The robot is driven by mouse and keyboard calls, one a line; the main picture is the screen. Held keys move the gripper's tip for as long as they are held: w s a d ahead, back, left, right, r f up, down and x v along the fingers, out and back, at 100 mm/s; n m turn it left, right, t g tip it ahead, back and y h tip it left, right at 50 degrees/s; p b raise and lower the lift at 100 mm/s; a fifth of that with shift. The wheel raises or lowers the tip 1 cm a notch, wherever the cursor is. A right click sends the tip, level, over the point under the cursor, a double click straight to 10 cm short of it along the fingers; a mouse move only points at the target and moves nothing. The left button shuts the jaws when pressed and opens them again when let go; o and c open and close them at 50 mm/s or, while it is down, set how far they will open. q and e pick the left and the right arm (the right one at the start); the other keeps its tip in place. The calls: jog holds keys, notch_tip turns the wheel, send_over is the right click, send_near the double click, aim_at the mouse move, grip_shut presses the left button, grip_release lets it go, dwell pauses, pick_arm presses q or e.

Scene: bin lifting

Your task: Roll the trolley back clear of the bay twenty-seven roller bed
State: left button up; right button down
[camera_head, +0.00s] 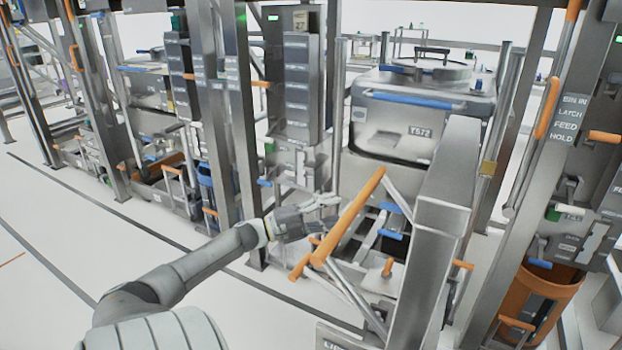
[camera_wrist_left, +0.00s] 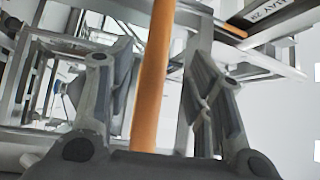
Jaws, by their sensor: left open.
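The trolley's orange push bar (camera_head: 350,215) slants across the middle of the head view, joined to a grey metal frame (camera_head: 445,205). My left gripper (camera_head: 322,212) is open beside the bar, its fingers pointing right towards it. In the left wrist view the orange bar (camera_wrist_left: 154,75) runs between the two spread fingers of the gripper (camera_wrist_left: 162,85). I cannot tell whether either finger touches it. A pale grey bin (camera_head: 400,140) marked T572 stands behind the trolley. The roller bed is mostly hidden by the bin and the frames. My right gripper is not in view.
Tall metal posts (camera_head: 230,120) with dark label panels stand left of the bin. A post labelled LATCH, FEED, HOLD (camera_head: 565,125) stands at the right, above an orange bucket (camera_head: 540,300). White floor (camera_head: 90,235) with dark lines is open at the left front.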

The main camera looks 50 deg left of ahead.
pick_arm(q)
jog(key=v, duration=0.5)
jog(key=shift+s, duration=0.25)
